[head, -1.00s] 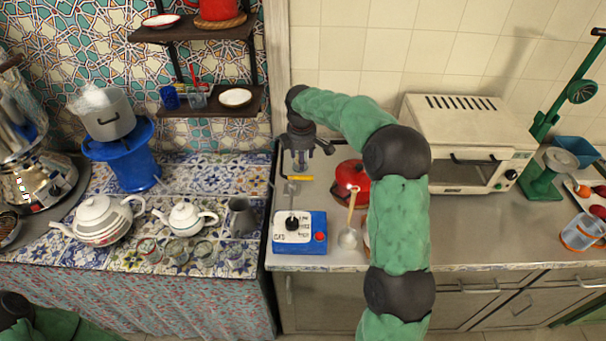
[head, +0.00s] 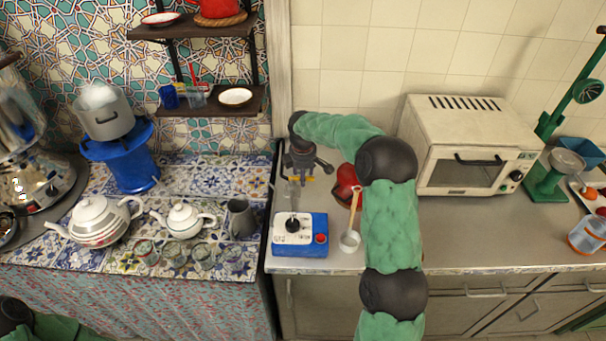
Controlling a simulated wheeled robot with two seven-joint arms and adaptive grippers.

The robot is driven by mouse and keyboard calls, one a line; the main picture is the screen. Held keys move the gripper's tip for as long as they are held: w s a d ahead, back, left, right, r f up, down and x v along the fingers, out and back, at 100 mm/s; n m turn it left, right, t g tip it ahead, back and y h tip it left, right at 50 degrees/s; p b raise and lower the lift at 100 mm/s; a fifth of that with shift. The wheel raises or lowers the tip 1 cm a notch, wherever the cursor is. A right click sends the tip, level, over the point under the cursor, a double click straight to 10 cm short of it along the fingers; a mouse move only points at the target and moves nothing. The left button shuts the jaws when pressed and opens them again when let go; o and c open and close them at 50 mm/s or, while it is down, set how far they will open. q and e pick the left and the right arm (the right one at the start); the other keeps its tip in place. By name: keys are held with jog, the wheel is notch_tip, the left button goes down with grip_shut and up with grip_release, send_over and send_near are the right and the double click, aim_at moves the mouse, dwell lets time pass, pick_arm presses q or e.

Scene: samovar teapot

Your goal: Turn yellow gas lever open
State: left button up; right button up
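The yellow gas lever (head: 310,178) is on the wall-side part of the metal counter, left of centre in the head view. Only small yellow bits show on either side of my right gripper, and its middle is hidden. My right gripper (head: 298,181) points down over the lever, with its fingers at or in front of it. I cannot tell whether the fingers touch or grip it. My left gripper is out of view; only part of my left arm shows at the bottom left corner.
A blue-and-white gas box (head: 314,246) with a black knob and red button stands in front of the lever. A ladle (head: 350,241) and a red pot (head: 345,184) are right of it, partly behind my arm. A toaster oven (head: 468,150) stands further right.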

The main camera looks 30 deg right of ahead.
grip_shut()
jog(key=shift+s+a, duration=0.1)
jog(key=m, duration=0.1)
jog(key=m+p, duration=0.1)
jog(key=m, duration=0.1)
jog(key=shift+s+a+r+p, duration=0.1)
jog(key=shift+s+a+p, duration=0.15)
jog(key=shift+s+p, duration=0.1)
jog(key=m, duration=0.1)
jog(key=m+p, duration=0.1)
jog(key=a+m+g, duration=0.1)
jog(key=shift+s+m+h, duration=0.3)
jog(key=shift+m+h, duration=0.1)
jog(key=m, duration=0.1)
jog(key=a+m+p, duration=0.1)
jog(key=m, duration=0.1)
jog(key=shift+s+m+g+p, duration=0.15)
jog(key=shift+m+g+p, duration=0.15)
jog(key=m, duration=0.1)
jog(key=a+m+p, duration=0.1)
jog(key=shift+m+g, duration=0.3)
jog(key=m, duration=0.1)
jog(key=a+m+p, duration=0.1)
jog(key=m, duration=0.2)
jog(key=shift+w+a+m+g, duration=0.15)
jog(key=shift+w+m+g, duration=0.1)
jog(key=shift+m+g, duration=0.15)
